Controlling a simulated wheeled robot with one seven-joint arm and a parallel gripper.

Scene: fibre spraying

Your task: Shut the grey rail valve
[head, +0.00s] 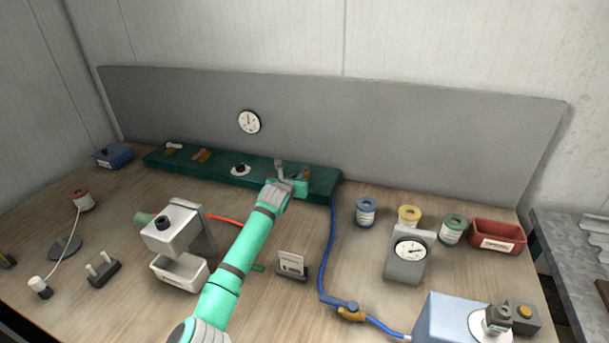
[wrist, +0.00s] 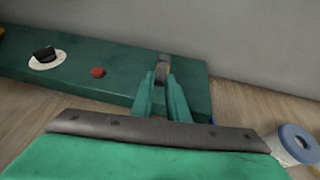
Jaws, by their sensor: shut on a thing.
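The dark green rail (head: 215,171) lies along the foot of the grey back panel; it also shows in the wrist view (wrist: 110,75). My gripper (head: 291,177) is at the rail's right end. In the wrist view its two green fingers (wrist: 162,80) point away from me, shut on a small part with a grey top, which I take to be the grey rail valve (wrist: 164,59). The fingers hide most of its body and lever, so I cannot tell how its handle is turned.
A black knob on a white dial (head: 240,169), a brown valve (head: 201,155) and a white-handled valve (head: 172,148) sit left along the rail. A red button (wrist: 97,72) is nearer my gripper. A blue hose (head: 332,240) runs from the rail's right end. Spools (head: 366,212) stand further right.

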